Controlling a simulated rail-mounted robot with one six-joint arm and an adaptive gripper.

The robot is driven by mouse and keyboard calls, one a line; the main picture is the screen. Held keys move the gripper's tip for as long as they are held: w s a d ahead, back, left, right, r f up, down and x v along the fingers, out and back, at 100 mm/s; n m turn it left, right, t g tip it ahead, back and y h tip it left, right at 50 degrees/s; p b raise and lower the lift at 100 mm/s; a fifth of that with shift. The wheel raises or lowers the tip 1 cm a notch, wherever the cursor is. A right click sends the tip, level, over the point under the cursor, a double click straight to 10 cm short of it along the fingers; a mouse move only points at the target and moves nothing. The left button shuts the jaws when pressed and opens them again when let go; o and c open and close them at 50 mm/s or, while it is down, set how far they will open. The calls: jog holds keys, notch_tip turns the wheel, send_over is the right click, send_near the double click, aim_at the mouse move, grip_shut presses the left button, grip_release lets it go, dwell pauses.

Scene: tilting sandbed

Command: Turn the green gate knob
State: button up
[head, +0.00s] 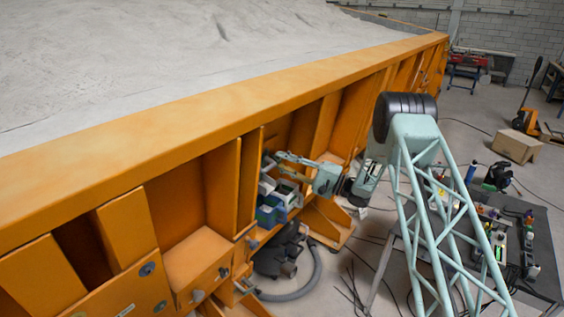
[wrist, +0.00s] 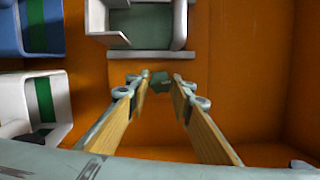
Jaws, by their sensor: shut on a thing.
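My gripper (wrist: 160,80) reaches toward the orange wall in the wrist view, one finger on each side of a small dark grey-green knob (wrist: 160,86). The fingertips are shut on this knob, which is the green gate knob as far as I can tell. It sits just below a pale-walled box with a grey-green floor or panel (wrist: 148,42). In the head view my gripper (head: 281,162) is inside an orange wall bay, above and beside the small boxes. The knob cannot be made out there, and its turn angle cannot be told.
White and blue boxes with green stripes (wrist: 42,108) lie left of my fingers; the boxes also show in the head view (head: 270,208). Orange ribs (head: 250,180) flank the bay. A black vacuum (head: 278,255) stands below. A cluttered table (head: 530,215) is at right.

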jog(key=shift+m, duration=0.4)
jog(key=o, duration=0.9)
jog(key=shift+d, duration=0.15)
jog(key=shift+v, duration=5.85)
jog(key=shift+f, duration=0.15)
